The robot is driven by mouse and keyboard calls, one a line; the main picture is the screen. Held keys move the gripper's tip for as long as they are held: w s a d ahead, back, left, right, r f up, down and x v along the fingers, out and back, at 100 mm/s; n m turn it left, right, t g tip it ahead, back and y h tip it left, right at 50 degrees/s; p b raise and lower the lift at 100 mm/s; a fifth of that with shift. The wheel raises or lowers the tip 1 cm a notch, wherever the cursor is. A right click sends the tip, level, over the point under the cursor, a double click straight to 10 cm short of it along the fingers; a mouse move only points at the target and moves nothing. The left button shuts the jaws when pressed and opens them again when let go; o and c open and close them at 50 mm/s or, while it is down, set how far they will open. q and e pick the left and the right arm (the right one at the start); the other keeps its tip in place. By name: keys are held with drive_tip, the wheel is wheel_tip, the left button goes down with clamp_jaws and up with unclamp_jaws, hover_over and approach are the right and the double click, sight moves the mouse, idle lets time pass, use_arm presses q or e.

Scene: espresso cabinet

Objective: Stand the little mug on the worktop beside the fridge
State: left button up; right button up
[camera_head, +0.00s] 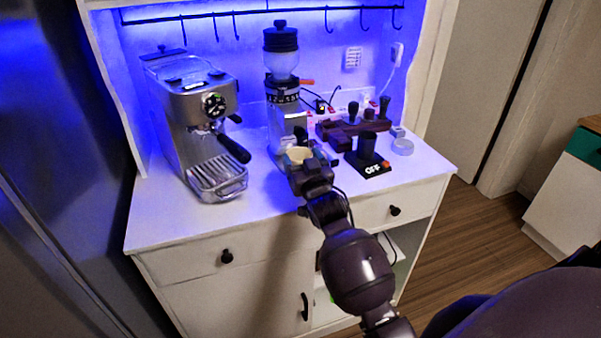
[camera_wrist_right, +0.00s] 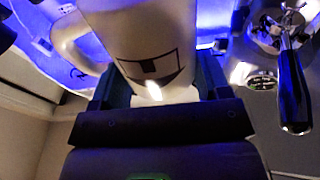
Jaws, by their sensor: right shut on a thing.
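The little mug is white with a dark square-and-line print and a handle on the left in the right wrist view (camera_wrist_right: 125,32). In the head view only its pale top (camera_head: 299,154) shows. My right gripper (camera_head: 302,161) is shut on the mug, with its fingers on both sides of the body in the wrist view (camera_wrist_right: 150,95). The mug is over the white worktop (camera_head: 262,205), in front of the grinder; I cannot tell if its base touches. The dark fridge (camera_head: 60,130) stands left of the worktop. My left gripper is not in view.
The espresso machine (camera_head: 192,115) stands at the worktop's left, its portafilter handle jutting right. The grinder (camera_head: 285,100) is behind the mug. A tamper stand (camera_head: 350,130) and a black "OFF" block (camera_head: 368,165) are to the right. A clear strip lies along the front-left worktop.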

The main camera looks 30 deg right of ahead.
wheel_tip(320, 180, down, 4)
drive_tip(key=shift+r, duration=0.1)
drive_tip(key=shift+w+f, duration=0.25)
drive_tip(key=shift+w, duration=0.15)
drive_tip(key=shift+f, duration=0.1)
drive_tip(key=o, duration=1)
